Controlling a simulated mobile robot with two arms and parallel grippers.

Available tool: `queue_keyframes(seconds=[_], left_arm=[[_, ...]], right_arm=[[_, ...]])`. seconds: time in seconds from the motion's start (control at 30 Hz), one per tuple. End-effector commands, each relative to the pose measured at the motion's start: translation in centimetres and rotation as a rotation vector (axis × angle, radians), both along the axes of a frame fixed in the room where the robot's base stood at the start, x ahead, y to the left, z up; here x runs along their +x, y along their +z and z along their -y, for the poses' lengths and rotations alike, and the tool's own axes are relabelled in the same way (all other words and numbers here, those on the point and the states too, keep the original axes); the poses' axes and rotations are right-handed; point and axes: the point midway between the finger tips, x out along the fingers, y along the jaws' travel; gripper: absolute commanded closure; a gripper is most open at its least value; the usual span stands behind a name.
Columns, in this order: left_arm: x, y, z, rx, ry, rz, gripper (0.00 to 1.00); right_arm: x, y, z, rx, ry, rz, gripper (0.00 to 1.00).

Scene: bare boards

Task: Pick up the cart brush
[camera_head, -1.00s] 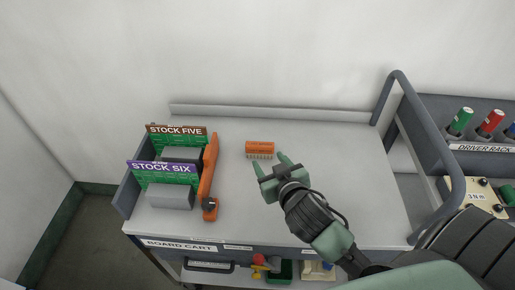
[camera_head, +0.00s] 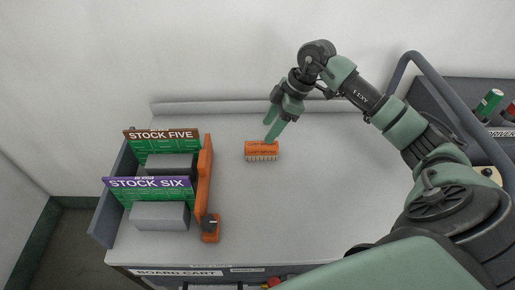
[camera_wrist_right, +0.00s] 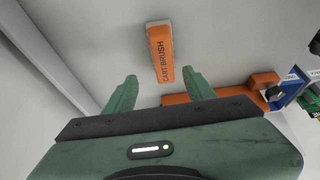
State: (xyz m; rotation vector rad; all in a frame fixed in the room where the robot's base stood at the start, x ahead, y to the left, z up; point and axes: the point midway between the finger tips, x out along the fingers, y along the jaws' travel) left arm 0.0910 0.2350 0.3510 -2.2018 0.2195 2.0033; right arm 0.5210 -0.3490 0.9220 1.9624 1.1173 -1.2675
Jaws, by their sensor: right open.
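The cart brush (camera_head: 262,151) is a small orange block with pale bristles along its front edge, lying on the grey cart top (camera_head: 310,215). In the right wrist view the brush (camera_wrist_right: 161,54) shows its "CART BRUSH" lettering, ahead of and between the two green fingertips. My right gripper (camera_head: 271,129) is open and empty, pointing down just above and behind the brush in the head view. In the right wrist view the gripper (camera_wrist_right: 160,90) is apart from the brush. My left gripper is not in view.
Left of the brush stand an orange divider (camera_head: 204,178) and green boards labelled STOCK FIVE (camera_head: 163,143) and STOCK SIX (camera_head: 150,190) with grey blocks. A raised ledge (camera_head: 200,107) runs along the back. A driver rack (camera_head: 500,132) stands at the right. The cart top right of the brush is clear.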

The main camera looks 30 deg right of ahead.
Motion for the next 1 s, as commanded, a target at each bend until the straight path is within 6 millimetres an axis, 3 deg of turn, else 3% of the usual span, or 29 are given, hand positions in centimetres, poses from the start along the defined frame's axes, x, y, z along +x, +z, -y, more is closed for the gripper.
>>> queue_keyframes(seconds=[0.13, 0.6, 1.0], left_arm=[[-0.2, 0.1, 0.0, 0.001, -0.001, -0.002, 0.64], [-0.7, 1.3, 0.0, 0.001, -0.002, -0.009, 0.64], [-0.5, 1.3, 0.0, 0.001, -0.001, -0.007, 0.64]], right_arm=[[-0.1, -1.2, 0.4, -0.023, -0.024, -0.027, 0.45], [0.8, -6.6, -2.3, -0.019, -0.019, -0.024, 0.45], [0.9, -7.1, -2.4, -0.021, -0.018, -0.022, 0.45]])
